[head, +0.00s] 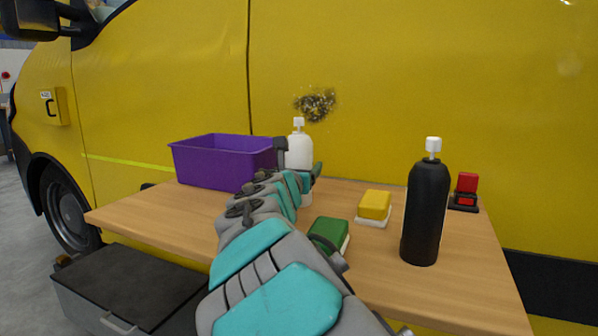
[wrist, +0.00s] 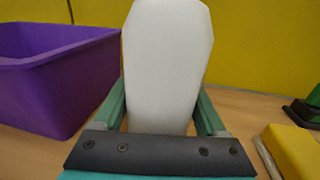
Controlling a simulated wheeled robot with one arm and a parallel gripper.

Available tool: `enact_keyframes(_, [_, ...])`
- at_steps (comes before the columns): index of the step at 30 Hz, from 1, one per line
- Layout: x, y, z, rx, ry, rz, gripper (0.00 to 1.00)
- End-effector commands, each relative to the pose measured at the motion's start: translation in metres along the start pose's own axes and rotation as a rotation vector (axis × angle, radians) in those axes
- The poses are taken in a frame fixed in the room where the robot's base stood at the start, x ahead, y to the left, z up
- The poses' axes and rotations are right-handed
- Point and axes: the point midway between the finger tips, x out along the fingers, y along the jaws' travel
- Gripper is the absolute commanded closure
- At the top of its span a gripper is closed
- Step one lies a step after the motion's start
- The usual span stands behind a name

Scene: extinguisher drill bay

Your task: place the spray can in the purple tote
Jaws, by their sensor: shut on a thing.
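The white spray can (head: 299,152), a pale bottle with a white nozzle, stands upright between the fingers of my gripper (head: 298,178). In the wrist view the can (wrist: 166,65) fills the space between the two green fingers of my gripper (wrist: 161,112), which is shut on it. I cannot tell whether its base touches the table. The tote (wrist: 60,85) also shows at the left of the wrist view.
The wooden table (head: 160,215) stands before a yellow van (head: 420,80) with a dark smudge. To the right are a black bottle (head: 425,215), a yellow block (head: 374,205), a green block (head: 330,232) and a red item (head: 467,185). A grey case (head: 130,290) is below left.

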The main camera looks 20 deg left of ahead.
Motion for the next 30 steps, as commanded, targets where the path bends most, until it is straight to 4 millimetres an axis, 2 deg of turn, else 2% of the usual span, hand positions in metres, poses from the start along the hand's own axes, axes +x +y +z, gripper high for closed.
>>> enact_keyframes(1, [0.0,0.0,0.0,0.0,0.0,0.0,0.79])
enact_keyframes(7, [0.0,0.0,0.0,0.0,0.0,0.0,1.0])
enact_keyframes(20, [0.0,0.001,0.006,0.002,0.0,0.001,1.0])
enact_keyframes(26, [-0.001,0.001,0.031,0.003,-0.001,0.002,1.0])
enact_keyframes(30, [-0.001,0.0,0.064,0.004,-0.001,0.001,1.0])
